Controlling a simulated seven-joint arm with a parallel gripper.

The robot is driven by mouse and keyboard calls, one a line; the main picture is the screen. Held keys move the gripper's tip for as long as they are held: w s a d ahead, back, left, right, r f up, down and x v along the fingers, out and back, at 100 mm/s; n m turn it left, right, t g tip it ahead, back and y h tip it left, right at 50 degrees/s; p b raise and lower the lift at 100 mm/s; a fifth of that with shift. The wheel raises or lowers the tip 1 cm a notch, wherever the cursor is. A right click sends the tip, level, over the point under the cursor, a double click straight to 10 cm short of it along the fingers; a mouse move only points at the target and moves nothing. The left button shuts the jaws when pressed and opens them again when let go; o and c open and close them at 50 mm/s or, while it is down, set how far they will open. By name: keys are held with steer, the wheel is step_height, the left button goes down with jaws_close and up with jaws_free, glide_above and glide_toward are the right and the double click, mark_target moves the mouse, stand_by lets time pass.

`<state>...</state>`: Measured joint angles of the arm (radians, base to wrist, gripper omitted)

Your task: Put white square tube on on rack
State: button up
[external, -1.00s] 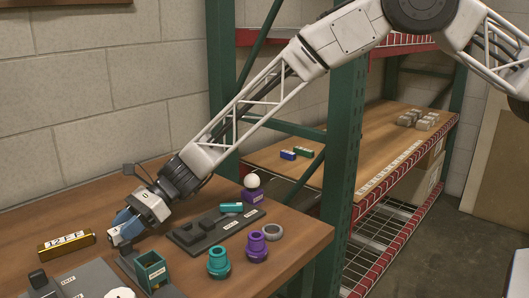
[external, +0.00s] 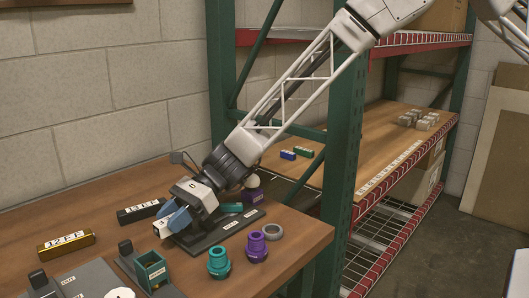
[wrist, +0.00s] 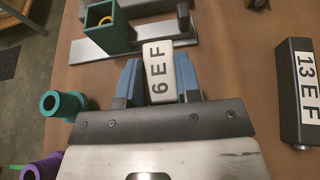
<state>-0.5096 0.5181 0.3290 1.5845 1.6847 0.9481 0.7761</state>
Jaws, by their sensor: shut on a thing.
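The white square tube (wrist: 160,72), marked "6 E F", sits between the two blue fingers of my gripper (wrist: 159,85) in the wrist view. In the external view my gripper (external: 176,217) is shut on it above the wooden table, and only the tube's white end (external: 161,230) shows. The rack (external: 345,150) has green posts and a wooden shelf (external: 365,160) at the right. A blue tube (external: 288,155) and a green tube (external: 304,152) lie on that shelf.
A black tube (external: 139,213) and a gold tube (external: 66,244) lie on the table (external: 100,215). A teal collar (external: 219,263), a purple collar (external: 257,246) and a grey ring (external: 273,231) stand near its right edge. Much of the rack shelf is clear.

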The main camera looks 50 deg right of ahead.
steer(key=shift+s+d+r, duration=0.1)
steer(key=shift+s+d, duration=0.6)
steer(key=shift+s, duration=0.25)
steer(key=shift+s+d+r, duration=0.1)
steer(key=shift+s+d, duration=0.6)
steer(key=shift+s, duration=0.2)
